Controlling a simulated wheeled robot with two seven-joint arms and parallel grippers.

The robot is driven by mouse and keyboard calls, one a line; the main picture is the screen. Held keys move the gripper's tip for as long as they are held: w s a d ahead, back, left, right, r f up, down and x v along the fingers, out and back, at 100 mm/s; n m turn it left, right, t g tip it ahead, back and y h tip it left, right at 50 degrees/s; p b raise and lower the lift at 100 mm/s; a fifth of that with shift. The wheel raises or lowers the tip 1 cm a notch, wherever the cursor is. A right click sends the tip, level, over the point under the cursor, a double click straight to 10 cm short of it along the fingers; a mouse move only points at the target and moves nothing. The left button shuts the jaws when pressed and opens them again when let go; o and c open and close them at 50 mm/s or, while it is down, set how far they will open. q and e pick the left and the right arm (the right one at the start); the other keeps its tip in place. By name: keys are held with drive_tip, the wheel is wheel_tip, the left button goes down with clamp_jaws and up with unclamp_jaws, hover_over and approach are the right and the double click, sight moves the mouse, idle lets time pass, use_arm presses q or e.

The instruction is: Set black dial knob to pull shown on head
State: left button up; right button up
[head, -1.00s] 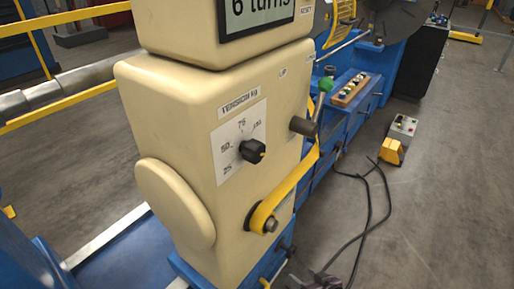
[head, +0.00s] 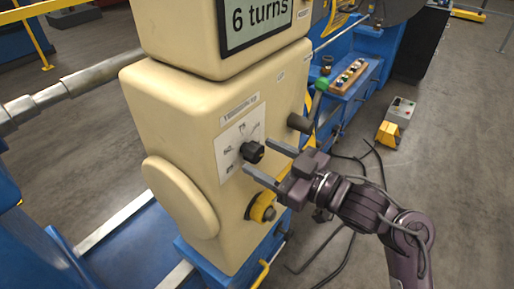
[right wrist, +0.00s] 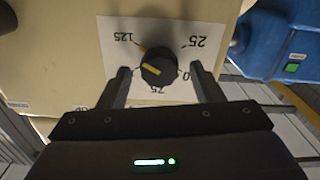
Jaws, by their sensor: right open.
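The black dial knob (head: 252,152) sits on a white scale plate (head: 228,143) on the front of the cream housing. In the right wrist view the knob (right wrist: 158,67) has a yellow mark, and the scale around it appears upside down, with 25, 75 and 125 readable. I cannot tell exactly which number the mark points to. My right gripper (head: 257,156) is open, its fingers pointing at the knob. In the right wrist view its fingers (right wrist: 160,70) lie on either side of the knob, with gaps. The head's display (head: 258,20) reads "6 turns". My left gripper is not in view.
A dark peg (head: 299,123) and a green-knobbed lever (head: 321,84) stand right of the dial. A button strip (head: 347,76), a yellow pedal box (head: 388,134) and black cables are farther right.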

drive_tip(key=shift+x, duration=1.35)
drive_tip(key=c, duration=1)
